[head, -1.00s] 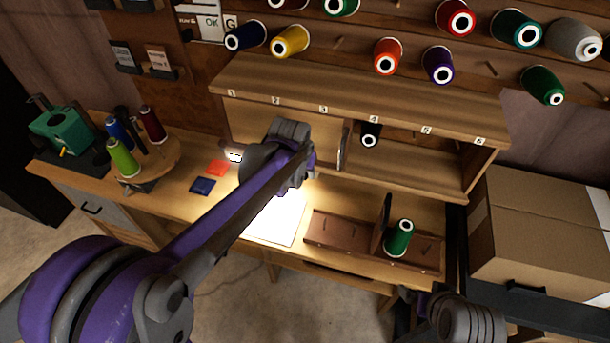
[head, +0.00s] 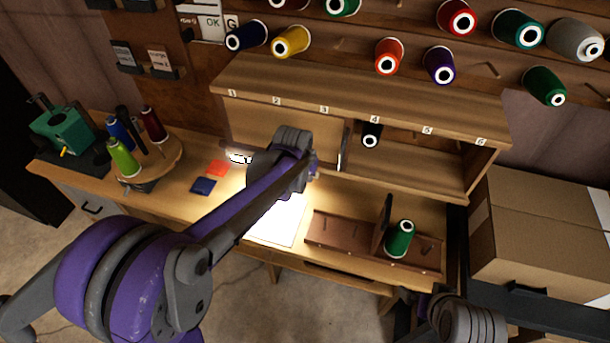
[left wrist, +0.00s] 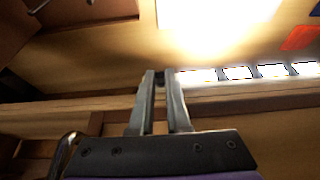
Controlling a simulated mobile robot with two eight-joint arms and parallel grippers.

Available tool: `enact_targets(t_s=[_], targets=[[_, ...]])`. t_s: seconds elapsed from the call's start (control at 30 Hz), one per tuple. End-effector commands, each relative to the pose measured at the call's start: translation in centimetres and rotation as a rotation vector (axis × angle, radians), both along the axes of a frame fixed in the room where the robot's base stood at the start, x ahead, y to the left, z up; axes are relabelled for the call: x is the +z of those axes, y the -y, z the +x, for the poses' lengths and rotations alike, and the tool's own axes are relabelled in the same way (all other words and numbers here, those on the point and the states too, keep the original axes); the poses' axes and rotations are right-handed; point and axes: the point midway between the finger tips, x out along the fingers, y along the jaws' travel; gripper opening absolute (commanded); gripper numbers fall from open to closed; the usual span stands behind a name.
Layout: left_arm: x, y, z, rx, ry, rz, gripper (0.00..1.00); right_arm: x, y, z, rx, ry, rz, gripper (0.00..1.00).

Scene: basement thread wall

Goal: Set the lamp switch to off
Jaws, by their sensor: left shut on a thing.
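The lamp is lit: a row of bright white segments (left wrist: 238,73) shows beside my left gripper in the left wrist view, and its end (head: 240,157) shows under the shelf in the head view. My left gripper (left wrist: 160,79) is shut on a small dark piece at its fingertips, in line with the lamp's row; it looks like the lamp switch, mostly hidden by the fingers. In the head view my left wrist covers these fingertips. Of my right arm, the ribbed wrist (head: 468,320) shows at the bottom; its fingers are not clear.
The numbered shelf (head: 350,92) overhangs the bench. A brown rack (head: 335,232) with a green spool (head: 399,238) stands at the front right. A blue card (head: 203,186) and an orange card (head: 217,168) lie left of the arm. A cardboard box (head: 545,235) stands at right.

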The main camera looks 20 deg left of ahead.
Motion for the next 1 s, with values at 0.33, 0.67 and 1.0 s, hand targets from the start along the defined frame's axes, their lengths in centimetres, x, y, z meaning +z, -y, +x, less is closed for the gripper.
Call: enact_targets(t_s=[0.33, 0.67, 1.0], targets=[[-0.2, 0.0, -0.2, 0.000, 0.028, -0.001, 0.00, -0.4, 0.0, -0.2, 0.000, -0.003, 0.000, 1.00], [-1.3, 0.0, -0.9, 0.000, 0.221, -0.007, 0.00, -2.9, 0.0, -1.1, 0.000, -0.021, 0.000, 1.00], [-2.8, 0.0, -1.4, 0.000, 0.526, -0.018, 0.00, -7.2, 0.0, -2.4, 0.000, -0.045, 0.000, 1.00]])
